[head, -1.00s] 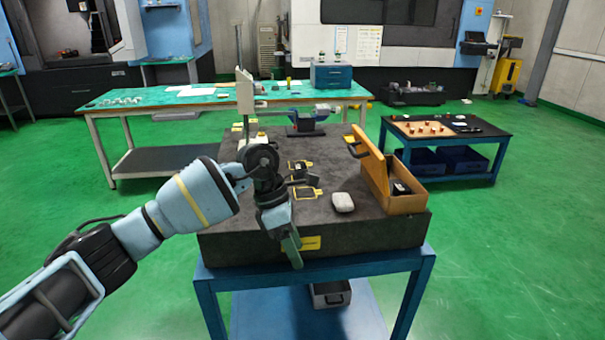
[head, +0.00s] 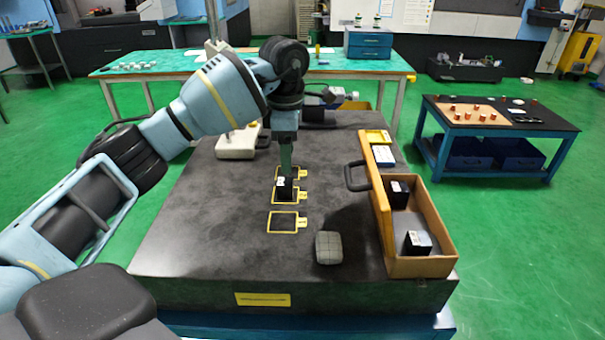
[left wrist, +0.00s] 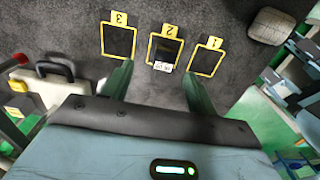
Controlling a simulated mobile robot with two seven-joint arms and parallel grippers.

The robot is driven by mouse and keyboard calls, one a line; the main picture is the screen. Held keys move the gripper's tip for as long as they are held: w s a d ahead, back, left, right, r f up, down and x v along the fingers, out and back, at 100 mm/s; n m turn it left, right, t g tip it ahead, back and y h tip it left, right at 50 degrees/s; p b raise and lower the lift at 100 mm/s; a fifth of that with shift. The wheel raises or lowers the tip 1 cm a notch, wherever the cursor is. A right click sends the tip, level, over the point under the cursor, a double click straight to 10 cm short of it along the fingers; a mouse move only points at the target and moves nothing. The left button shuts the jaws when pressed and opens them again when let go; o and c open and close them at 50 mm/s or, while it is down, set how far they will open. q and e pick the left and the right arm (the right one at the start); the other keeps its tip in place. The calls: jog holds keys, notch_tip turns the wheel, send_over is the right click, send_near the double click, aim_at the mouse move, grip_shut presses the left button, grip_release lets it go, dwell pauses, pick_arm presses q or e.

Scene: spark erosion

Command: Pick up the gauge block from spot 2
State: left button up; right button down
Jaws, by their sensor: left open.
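The gauge block (head: 286,190) is a small black block with a white label. It stands on the middle yellow-framed spot of the dark surface plate. In the left wrist view the block (left wrist: 165,50) lies within the frame tagged 2, its white label toward the gripper. My left gripper (head: 286,172) points straight down over the block. In the left wrist view the green fingers of the left gripper (left wrist: 158,72) are spread, one on each side of the block's line. Whether the tips are level with the block is unclear. My right gripper is not in view.
Spot 1 (head: 287,222) and spot 3 (left wrist: 118,41) look empty. A grey rounded object (head: 328,248) lies near spot 1. An open wooden case (head: 440,232) with black blocks stands right. A white stand base (head: 238,143) is behind left.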

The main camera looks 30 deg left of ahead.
aim_at(285, 182)
pick_arm(q)
jog(key=shift+s+r, duration=0.1)
jog(key=shift+r, duration=0.05)
jog(key=shift+s, duration=0.15)
jog(key=shift+s+f, duration=0.1)
jog(key=shift+f, duration=1.15)
jog(key=shift+s+a+f+p, duration=0.1)
jog(key=shift+s+f+p, duration=0.1)
jog(key=shift+f, duration=0.9)
jog(key=shift+s+f+p, duration=0.1)
jog(key=shift+f+p, duration=0.05)
jog(key=shift+f, duration=1.4)
grip_shut()
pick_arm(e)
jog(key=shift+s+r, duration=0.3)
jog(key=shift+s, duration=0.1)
